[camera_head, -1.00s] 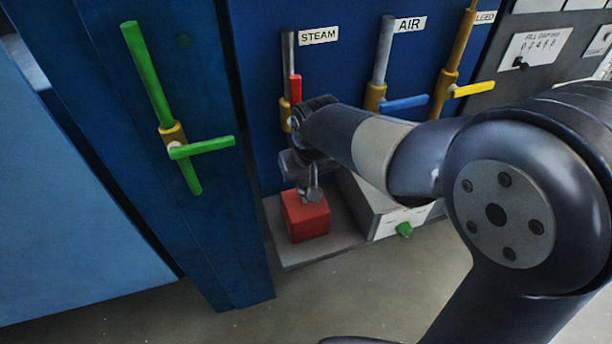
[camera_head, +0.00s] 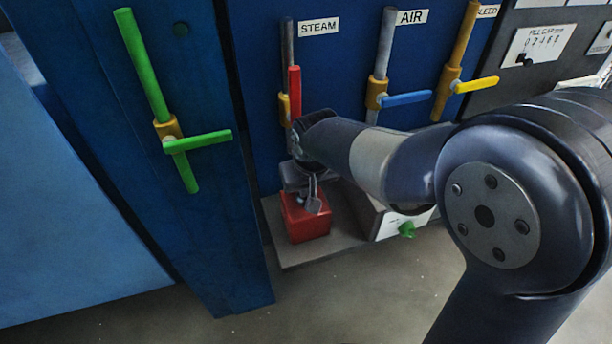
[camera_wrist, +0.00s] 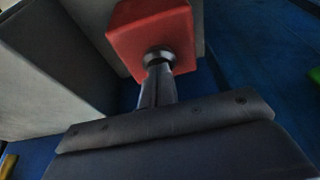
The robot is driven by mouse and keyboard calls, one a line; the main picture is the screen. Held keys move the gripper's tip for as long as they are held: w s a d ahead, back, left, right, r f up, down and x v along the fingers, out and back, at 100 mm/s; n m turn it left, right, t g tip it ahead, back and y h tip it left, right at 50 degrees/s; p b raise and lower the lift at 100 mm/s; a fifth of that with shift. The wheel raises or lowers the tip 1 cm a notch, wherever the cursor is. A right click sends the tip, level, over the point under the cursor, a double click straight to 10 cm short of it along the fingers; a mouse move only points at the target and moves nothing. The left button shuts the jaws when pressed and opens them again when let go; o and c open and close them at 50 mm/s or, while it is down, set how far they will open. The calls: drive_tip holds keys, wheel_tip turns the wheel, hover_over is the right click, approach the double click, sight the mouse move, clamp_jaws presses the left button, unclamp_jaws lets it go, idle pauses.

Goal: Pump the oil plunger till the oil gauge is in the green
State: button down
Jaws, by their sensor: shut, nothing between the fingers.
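The red block (camera_head: 307,226) sits on a grey plate at the foot of the blue panel. In the wrist view the red block (camera_wrist: 135,35) has a dark round collar (camera_wrist: 158,56), which looks like the plunger's top. My gripper (camera_head: 314,203) is over the block, fingers pointing down. In the wrist view my gripper (camera_wrist: 158,72) is shut and empty, its tips at the collar. I cannot tell whether they touch or press it. The gripper and wrist hide part of the block's top. I cannot make out an oil gauge.
The grey plate (camera_head: 290,252) also carries a light box with a green knob (camera_head: 407,229) on the right. A blue post with a green lever (camera_head: 198,141) stands at left. Red, blue (camera_head: 405,99) and yellow (camera_head: 477,85) levers are on the panel behind my arm.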

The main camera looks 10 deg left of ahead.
wheel_tip(320, 180, up, 4)
drive_tip(key=p, duration=0.3)
drive_tip(key=shift+r, duration=0.15)
drive_tip(key=v, duration=0.9)
drive_tip(key=shift+r+b, duration=0.35)
drive_tip(key=shift+b, duration=0.05)
drive_tip(key=shift+f, duration=0.1)
drive_tip(key=w+a+x, duration=0.1)
drive_tip(key=x, duration=0.5)
drive_tip(key=v, duration=1)
drive_tip(key=shift+w+d, duration=0.1)
drive_tip(key=shift+d, duration=0.05)
drive_tip(key=shift+f, duration=0.1)
